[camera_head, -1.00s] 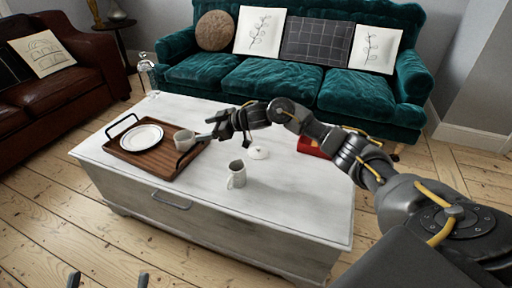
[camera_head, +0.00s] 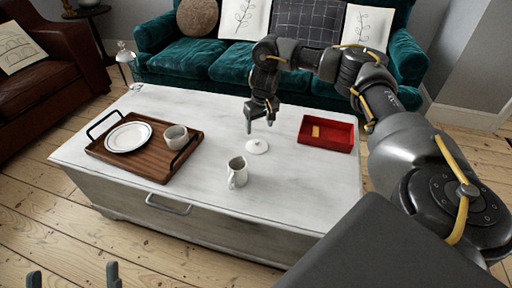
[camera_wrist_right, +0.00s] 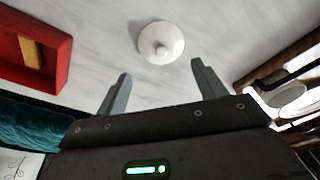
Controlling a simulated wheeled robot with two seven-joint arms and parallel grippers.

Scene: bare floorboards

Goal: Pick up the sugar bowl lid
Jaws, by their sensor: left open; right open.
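The sugar bowl lid (camera_head: 257,147) is a small white disc with a knob, lying on the white table top. In the right wrist view the lid (camera_wrist_right: 161,42) shows knob up, beyond the space between the fingertips. My right gripper (camera_head: 260,127) points down just above the lid and is open and empty; its two fingers (camera_wrist_right: 160,78) show apart in the right wrist view. My left gripper (camera_head: 73,277) is open and empty at the bottom left edge of the head view, in front of the table.
A red tray (camera_head: 326,146) with a small yellowish item lies to the right. A wooden tray (camera_head: 110,157) holds a plate (camera_head: 128,137) and a cup (camera_head: 175,137) on the left. A glass vessel (camera_head: 127,62) stands at the back left.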

